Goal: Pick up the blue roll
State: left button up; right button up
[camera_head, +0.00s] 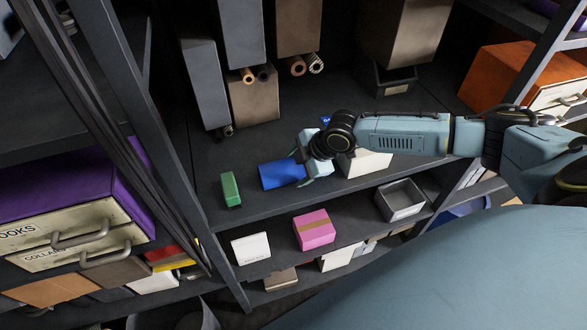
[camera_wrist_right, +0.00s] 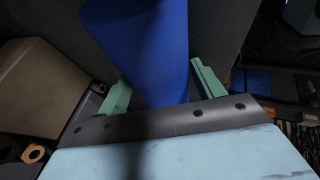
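The blue roll (camera_head: 283,174) lies on the upper shelf in the head view, just left of my right gripper (camera_head: 304,168). In the right wrist view the blue roll (camera_wrist_right: 140,45) runs between the two green fingers of my right gripper (camera_wrist_right: 160,72). The fingers stand on either side of the roll, with a visible gap at the right finger. The gripper looks open around the roll, and the roll's near end is hidden by the gripper body. My left gripper is not in view.
A green box (camera_head: 231,189) stands left of the roll. The lower shelf holds a pink box (camera_head: 314,230) and a grey open bin (camera_head: 401,200). Brown and grey boxes stand at the back.

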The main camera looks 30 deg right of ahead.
jog(key=c, duration=0.8)
jog(key=shift+r, duration=0.1)
